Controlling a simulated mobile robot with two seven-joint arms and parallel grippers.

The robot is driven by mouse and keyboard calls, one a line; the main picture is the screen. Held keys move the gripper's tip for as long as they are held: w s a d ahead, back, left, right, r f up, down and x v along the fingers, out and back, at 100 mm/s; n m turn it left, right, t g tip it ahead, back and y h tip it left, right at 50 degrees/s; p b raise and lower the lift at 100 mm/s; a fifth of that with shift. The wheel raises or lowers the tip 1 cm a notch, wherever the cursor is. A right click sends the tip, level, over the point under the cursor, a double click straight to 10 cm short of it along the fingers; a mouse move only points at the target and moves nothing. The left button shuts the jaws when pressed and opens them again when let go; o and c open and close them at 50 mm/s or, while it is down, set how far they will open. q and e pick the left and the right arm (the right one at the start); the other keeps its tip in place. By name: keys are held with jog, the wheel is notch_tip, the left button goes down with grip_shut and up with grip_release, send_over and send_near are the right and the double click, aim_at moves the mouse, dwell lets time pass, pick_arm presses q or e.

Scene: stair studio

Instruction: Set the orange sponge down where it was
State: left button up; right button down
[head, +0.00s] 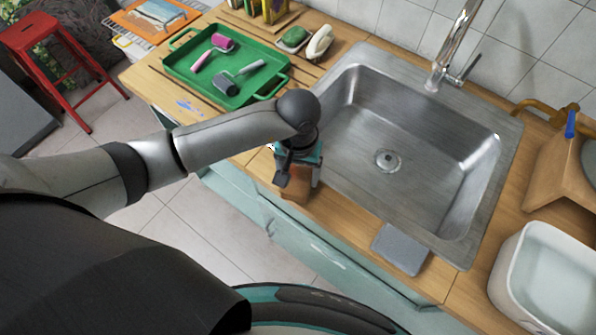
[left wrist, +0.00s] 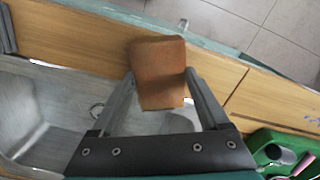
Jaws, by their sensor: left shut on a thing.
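The orange sponge (left wrist: 159,70) is a brownish-orange block between the fingers of my left gripper (left wrist: 160,88) in the left wrist view. The fingers are shut on its two sides. In the head view the left gripper (head: 298,180) is over the wooden counter strip in front of the sink, and the sponge (head: 294,190) shows only partly beneath it. I cannot tell whether the sponge touches the counter. My right gripper is not in view.
The steel sink (head: 425,135) lies to the right of the gripper. A grey flat pad (head: 400,249) lies on the front counter strip, and a white tub (head: 545,290) stands at lower right.

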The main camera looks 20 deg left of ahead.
aim_at(298, 177)
pick_arm(q)
jog(key=o, duration=1.1)
jog(key=shift+c, duration=0.2)
jog(key=shift+r+p, duration=0.45)
jog(key=shift+p, duration=0.15)
notch_tip(298, 177, up, 12)
